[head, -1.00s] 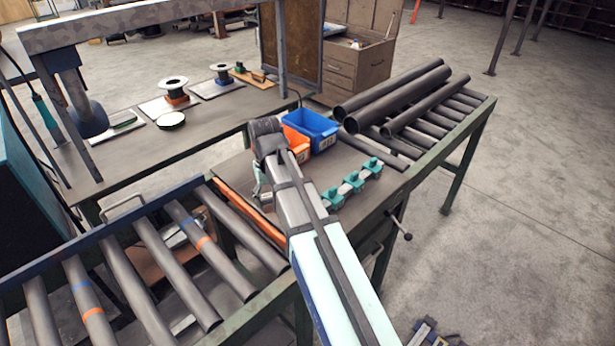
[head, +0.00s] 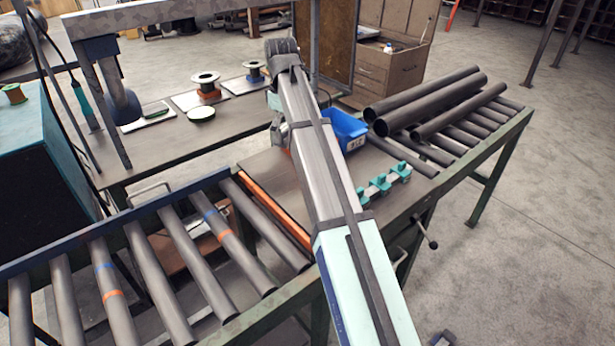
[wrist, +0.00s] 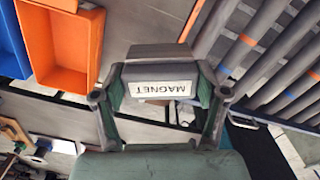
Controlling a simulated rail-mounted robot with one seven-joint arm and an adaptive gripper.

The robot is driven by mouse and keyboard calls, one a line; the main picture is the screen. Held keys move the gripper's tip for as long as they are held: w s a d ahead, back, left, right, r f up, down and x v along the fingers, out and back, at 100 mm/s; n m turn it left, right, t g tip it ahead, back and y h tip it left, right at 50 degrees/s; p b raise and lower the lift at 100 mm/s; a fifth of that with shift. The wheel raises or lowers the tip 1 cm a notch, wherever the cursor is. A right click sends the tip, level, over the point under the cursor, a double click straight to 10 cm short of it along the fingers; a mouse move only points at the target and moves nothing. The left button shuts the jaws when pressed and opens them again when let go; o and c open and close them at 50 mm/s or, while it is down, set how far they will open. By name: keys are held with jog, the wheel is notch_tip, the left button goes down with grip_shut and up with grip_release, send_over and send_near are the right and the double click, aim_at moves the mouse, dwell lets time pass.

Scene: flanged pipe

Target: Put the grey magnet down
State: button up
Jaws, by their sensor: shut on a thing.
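The grey magnet (wrist: 157,57) is in the upper middle of the wrist view. It is a dark grey block with a white label reading MAGNET, upside down in the picture. My gripper (wrist: 163,88) is shut on it, one finger at each side. The magnet appears held in the air, with bench top and floor showing around and behind it. In the head view my arm covers the magnet and most of the gripper. I cannot tell the exact height.
An orange bin (wrist: 62,45) and a blue bin (wrist: 9,42) stand close by. Rollers (head: 169,262) lie left of the grey work table (head: 272,176). Teal clamps (head: 381,183) sit to the right. The back bench (head: 150,152) carries spools and pads. Large pipes (head: 430,100) lie at the right.

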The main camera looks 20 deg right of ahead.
notch_tip(320, 180, down, 18)
jog(key=p, duration=0.4)
jog(key=shift+f, duration=0.2)
jog(key=shift+f, duration=0.15)
jog(key=o, duration=1)
notch_tip(320, 180, up, 12)
jog(key=b, duration=0.2)
jog(key=shift+b, duration=0.4)
